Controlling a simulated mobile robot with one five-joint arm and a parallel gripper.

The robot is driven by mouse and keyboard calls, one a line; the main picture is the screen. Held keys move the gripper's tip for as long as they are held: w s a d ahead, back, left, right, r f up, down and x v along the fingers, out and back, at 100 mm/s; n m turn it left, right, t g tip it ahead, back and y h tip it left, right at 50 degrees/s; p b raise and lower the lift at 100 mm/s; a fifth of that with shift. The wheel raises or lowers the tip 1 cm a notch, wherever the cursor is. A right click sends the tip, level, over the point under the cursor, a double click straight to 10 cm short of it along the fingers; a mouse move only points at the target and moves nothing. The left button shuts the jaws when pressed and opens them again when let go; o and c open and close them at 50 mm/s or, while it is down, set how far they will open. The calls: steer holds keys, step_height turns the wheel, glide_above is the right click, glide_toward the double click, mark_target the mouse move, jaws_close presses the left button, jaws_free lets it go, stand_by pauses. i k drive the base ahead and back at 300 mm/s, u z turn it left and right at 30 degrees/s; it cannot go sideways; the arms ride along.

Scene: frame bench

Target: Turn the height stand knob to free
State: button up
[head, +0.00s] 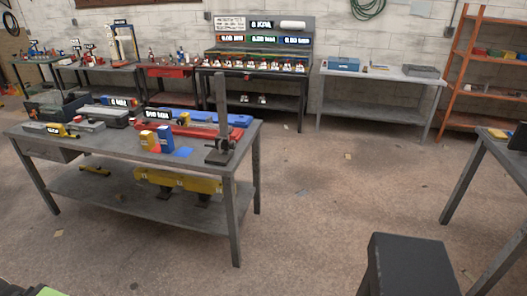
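A grey height stand (221,110) stands upright at the right front corner of the near workbench (100,150). It has a tall flat column on a dark base plate (218,156). A small dark fitting (227,144) sits low on the column. I cannot tell whether this is the knob or how it is turned. My gripper is not in view.
Yellow and blue boxes (165,139), a red tray-like part and other tools crowd the bench left of the stand. A dark block-like piece (410,262) stands at the lower right, near another table (500,150). The floor (320,200) between is open.

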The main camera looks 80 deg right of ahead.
mark_target(232, 145)
steer(key=u, duration=0.2)
steer(key=k, duration=0.65)
steer(key=z, duration=2.05)
steer(key=i, duration=1)
steer(key=u, duration=2)
steer(key=k, duration=1)
steer(key=z, duration=0.1)
